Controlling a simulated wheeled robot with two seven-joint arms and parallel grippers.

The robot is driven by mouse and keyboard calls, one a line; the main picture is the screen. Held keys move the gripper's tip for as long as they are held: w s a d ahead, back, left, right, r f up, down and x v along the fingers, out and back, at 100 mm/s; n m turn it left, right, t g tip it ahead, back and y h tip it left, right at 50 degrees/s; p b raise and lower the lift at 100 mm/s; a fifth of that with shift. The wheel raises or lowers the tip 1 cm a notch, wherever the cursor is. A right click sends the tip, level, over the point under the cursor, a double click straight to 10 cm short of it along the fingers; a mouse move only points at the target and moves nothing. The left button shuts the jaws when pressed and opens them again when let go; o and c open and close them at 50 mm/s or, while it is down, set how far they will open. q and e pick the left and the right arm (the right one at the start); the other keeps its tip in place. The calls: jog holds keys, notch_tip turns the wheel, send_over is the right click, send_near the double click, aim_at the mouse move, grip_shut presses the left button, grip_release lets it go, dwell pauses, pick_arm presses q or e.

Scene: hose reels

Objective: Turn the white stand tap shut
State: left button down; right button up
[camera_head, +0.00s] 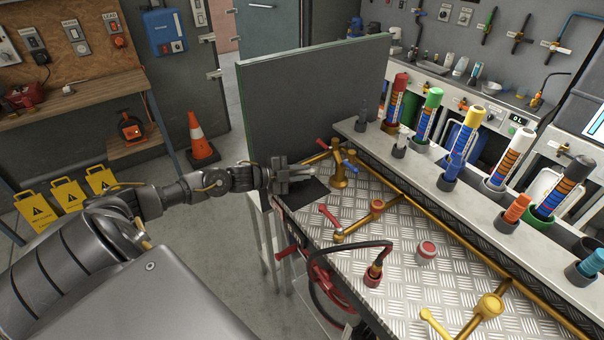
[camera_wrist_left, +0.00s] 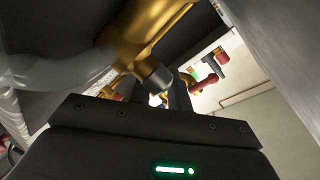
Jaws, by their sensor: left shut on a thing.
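The brass stand tap (camera_head: 338,176) stands at the far left corner of the metal bench, with a red lever (camera_head: 323,144), a blue lever (camera_head: 350,164) and a pale white lever (camera_head: 320,184) on its left side. My left gripper (camera_head: 296,184) is at the bench's left edge, shut at the outer end of the white lever; its fingertips are hard to make out. In the left wrist view the brass body (camera_wrist_left: 135,40) is close ahead, with the pale lever (camera_wrist_left: 45,72) running left from it. The exact contact is hidden. My right gripper is out of view.
A dark upright panel (camera_head: 315,90) rises behind the tap. A red-and-white round object (camera_head: 426,252) and a hose fitting (camera_head: 374,273) stand nearer. A shelf (camera_head: 480,205) holds several coloured nozzles.

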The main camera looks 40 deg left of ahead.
pick_arm(q)
jog(key=c, duration=1.4)
grip_release()
jog(key=shift+c, duration=0.2)
jog(key=shift+s+a, duration=0.15)
jog(key=shift+s, duration=0.15)
jog(key=b+v, duration=0.1)
jog(key=v, duration=0.9)
jog(key=shift+r, duration=0.15)
